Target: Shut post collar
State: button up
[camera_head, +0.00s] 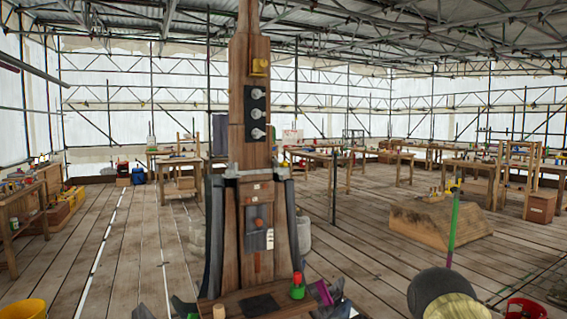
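A tall tapering wooden post (250,100) stands upright in the middle of the view. A grey metal piece that looks like the collar (233,171) crosses the post at mid-height, above the dark flared side boards. Its ends stick out at the left and right of the post. I cannot tell at this size whether it is open or shut. I cannot make out my gripper in this view.
The post carries a black panel with white knobs (256,114) and a yellow fitting (260,66). A red and green item (298,286) stands at its base. A dark round object (437,287), a green rod (453,232) and a red bucket (526,309) are at right. A wooden block (440,222) lies behind.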

aim_at(282, 168)
jog(key=i, duration=2.45)
jog(key=z, duration=1.5)
jog(key=i, duration=0.5)
jog(key=u, duration=1.05)
jog(key=k, duration=0.5)
jog(key=u, duration=0.15)
